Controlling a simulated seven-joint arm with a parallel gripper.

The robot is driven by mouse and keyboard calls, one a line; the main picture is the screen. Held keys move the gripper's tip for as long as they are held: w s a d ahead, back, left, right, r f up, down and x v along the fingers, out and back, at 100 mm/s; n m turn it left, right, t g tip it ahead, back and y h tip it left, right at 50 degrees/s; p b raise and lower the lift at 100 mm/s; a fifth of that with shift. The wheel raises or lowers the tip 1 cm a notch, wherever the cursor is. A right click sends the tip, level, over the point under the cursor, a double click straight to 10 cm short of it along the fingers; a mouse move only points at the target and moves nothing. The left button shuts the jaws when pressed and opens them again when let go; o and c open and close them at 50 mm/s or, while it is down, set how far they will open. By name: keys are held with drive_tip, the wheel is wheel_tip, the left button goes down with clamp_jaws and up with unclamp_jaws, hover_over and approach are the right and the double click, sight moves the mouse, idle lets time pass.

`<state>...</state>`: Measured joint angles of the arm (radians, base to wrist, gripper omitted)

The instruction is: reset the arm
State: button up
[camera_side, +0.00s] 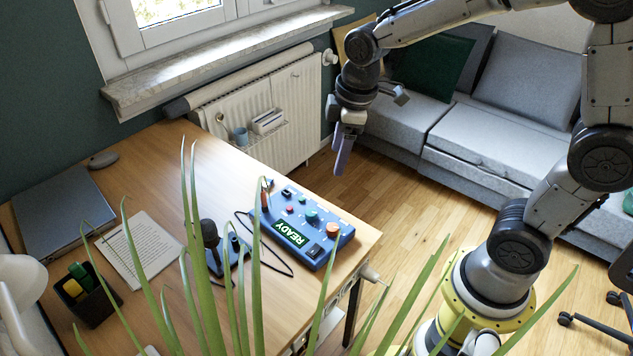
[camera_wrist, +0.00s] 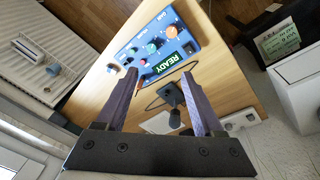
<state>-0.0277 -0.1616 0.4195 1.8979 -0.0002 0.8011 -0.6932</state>
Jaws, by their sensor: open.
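My gripper (camera_side: 345,150) hangs above and beyond the desk's far right edge in the side view, with its fingers pointing down. In the wrist view my gripper (camera_wrist: 162,95) shows two purple-grey fingers spread wide apart, with nothing held between them. A blue control box (camera_side: 303,224) lies on the desk with a lit green "READY" display, coloured knobs and buttons. The blue box also shows in the wrist view (camera_wrist: 140,50), beyond the fingertips and apart from them.
The wooden desk (camera_side: 215,160) also bears a microphone (camera_side: 209,240), a notebook (camera_side: 140,250), a laptop (camera_side: 62,212) and a pen holder (camera_side: 88,297). Plant leaves (camera_side: 195,280) cover part of the side view. A radiator (camera_side: 262,115) and a grey sofa (camera_side: 490,140) stand behind. Open floor (camera_side: 400,205) lies right of the desk.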

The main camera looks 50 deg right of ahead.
drive_tip(key=s+r+m+t, duration=0.3)
drive_tip(key=s+r, duration=0.6)
drive_tip(key=s+f+m, duration=0.2)
drive_tip(key=s+m, duration=0.3)
drive_tip(key=s, duration=0.4)
drive_tip(key=shift+d, duration=0.45)
